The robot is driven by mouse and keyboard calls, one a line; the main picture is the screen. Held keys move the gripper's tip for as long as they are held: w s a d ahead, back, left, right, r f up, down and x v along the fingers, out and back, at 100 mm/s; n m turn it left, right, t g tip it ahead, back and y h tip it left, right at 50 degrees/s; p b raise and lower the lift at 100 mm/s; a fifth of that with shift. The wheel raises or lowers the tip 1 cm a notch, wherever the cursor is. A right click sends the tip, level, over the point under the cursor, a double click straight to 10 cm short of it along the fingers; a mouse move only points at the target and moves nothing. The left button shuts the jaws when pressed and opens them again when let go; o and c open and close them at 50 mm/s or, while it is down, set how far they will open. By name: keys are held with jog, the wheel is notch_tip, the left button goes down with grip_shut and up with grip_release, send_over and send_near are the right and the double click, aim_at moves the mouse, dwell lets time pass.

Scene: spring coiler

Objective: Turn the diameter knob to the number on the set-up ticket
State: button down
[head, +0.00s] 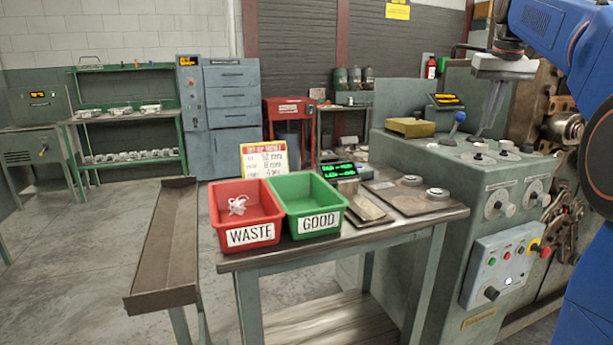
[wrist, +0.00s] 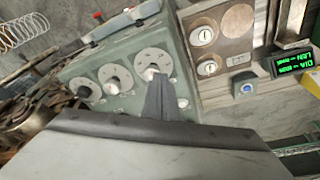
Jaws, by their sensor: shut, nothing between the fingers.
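The set-up ticket (head: 265,160) stands behind the bins in the head view. Its top line looks like a number in mm, but the print is too small to read surely. The green machine has several knobs with round dial plates. Two are on its front, a left knob (head: 499,204) and a right knob (head: 536,193); others are on top. I cannot tell which is the diameter knob. My gripper (head: 479,136) points down over the machine top, shut and empty. In the wrist view its fingertips (wrist: 158,78) overlap the nearest dial (wrist: 151,59); contact is unclear.
A red WASTE bin (head: 219,215) holds a tangled white piece. The green GOOD bin (head: 316,203) looks empty. A control box (head: 508,268) hangs below the dials.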

send_over(482, 164)
jog(key=d, duration=0.2)
jog(key=shift+a+f, duration=0.2)
jog(key=shift+f, duration=2.8)
jog(key=shift+w, duration=0.1)
jog(key=shift+w+a, duration=0.1)
jog(key=shift+a, duration=0.65)
jog(key=shift+s+a, duration=0.1)
jog(key=shift+s, duration=0.25)
notch_tip(482, 164, up, 6)
